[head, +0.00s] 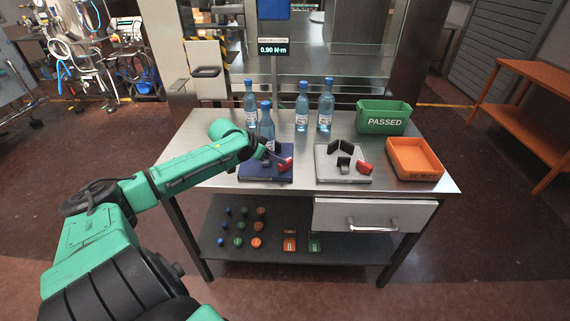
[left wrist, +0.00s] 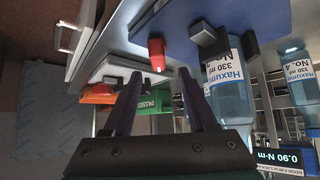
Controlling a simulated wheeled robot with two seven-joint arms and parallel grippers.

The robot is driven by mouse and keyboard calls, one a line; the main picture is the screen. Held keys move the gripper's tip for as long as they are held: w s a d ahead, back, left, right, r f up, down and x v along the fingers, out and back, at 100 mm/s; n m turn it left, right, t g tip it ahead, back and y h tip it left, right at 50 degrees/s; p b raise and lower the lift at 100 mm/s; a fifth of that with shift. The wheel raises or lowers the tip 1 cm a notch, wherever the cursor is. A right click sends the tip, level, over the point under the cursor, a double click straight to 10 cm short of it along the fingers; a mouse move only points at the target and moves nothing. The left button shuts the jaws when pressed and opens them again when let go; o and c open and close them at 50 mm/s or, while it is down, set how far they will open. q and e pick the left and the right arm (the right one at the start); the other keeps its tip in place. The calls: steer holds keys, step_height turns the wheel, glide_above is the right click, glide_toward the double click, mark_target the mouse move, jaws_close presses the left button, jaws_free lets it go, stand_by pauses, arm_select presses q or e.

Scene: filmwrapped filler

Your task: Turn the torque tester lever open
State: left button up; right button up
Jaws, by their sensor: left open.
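The blue torque tester (head: 255,175) sits on the left part of the steel table, with dark clamp posts and a red lever (head: 284,164) at its right side. My left gripper (head: 272,149) is above this tester, beside the lever, and partly hides it. In the left wrist view the red lever (left wrist: 157,53) shows just ahead of the open fingers (left wrist: 159,74), between their tips; I see no contact. The blue tester (left wrist: 176,22) fills the upper middle there. A second, grey tester (head: 330,173) with its own red lever (head: 364,167) stands to the right.
Several blue-capped bottles (head: 302,108) stand behind the testers, one close behind the blue one. A green PASSED bin (head: 384,117) and an orange tray (head: 414,158) are at the right. A display (head: 273,47) reads 0.90 N·m. Small caps lie on the lower shelf (head: 225,258).

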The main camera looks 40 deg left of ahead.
arm_select(q)
steer(key=x, duration=0.6)
steer(key=shift+w+d+f, duration=0.15)
steer(key=shift+w, duration=0.05)
steer(key=shift+s, duration=0.1)
jaws_close()
